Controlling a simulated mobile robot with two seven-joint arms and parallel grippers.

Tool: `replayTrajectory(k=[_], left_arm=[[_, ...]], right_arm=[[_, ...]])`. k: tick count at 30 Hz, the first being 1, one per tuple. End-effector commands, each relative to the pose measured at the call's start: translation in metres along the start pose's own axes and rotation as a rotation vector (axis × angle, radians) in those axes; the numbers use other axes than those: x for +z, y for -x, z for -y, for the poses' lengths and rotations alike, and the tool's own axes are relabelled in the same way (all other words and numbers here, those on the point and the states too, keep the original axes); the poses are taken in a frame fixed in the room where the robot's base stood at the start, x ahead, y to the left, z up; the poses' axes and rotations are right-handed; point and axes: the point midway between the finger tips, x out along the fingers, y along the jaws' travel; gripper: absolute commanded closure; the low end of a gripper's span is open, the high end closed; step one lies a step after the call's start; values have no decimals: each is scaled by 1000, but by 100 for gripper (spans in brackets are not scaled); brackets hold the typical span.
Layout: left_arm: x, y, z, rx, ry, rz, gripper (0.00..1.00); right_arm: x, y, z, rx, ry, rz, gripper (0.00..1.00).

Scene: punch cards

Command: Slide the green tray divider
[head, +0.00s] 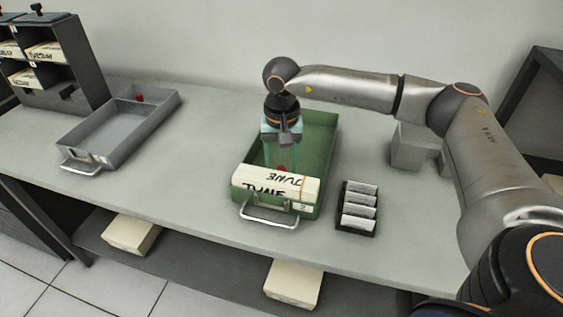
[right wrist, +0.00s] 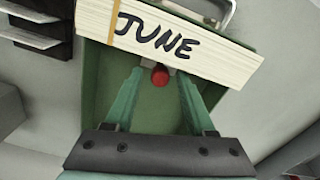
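The green tray (head: 318,142) stands on the table with its metal handle (head: 268,217) toward the front edge. A block of cards marked JUNE (head: 275,188) sits in its front end; it also shows in the right wrist view (right wrist: 165,42). The divider plate itself is mostly hidden. My right gripper (head: 282,160) points down into the tray, with its teal fingers apart on either side of the knob. My left gripper is not in view.
A grey tray (head: 125,125) with a red knob stands at the left. A black rack of white cards (head: 357,207) stands close to the green tray's right side. A dark cabinet (head: 60,60) stands at the back left. Card blocks lie on the shelf below.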

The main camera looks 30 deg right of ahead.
Motion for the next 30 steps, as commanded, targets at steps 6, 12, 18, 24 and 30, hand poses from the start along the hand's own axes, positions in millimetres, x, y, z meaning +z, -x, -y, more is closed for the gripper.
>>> replayTrajectory(k=[6,12,18,24,30], left_arm=[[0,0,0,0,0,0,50],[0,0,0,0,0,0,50],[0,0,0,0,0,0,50],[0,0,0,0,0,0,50],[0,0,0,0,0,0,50]], right_arm=[[0,0,0,0,0,0,71],[0,0,0,0,0,0,94],[0,1,0,0,0,0,100],[0,1,0,0,0,0,100],[0,1,0,0,-1,0,100]])
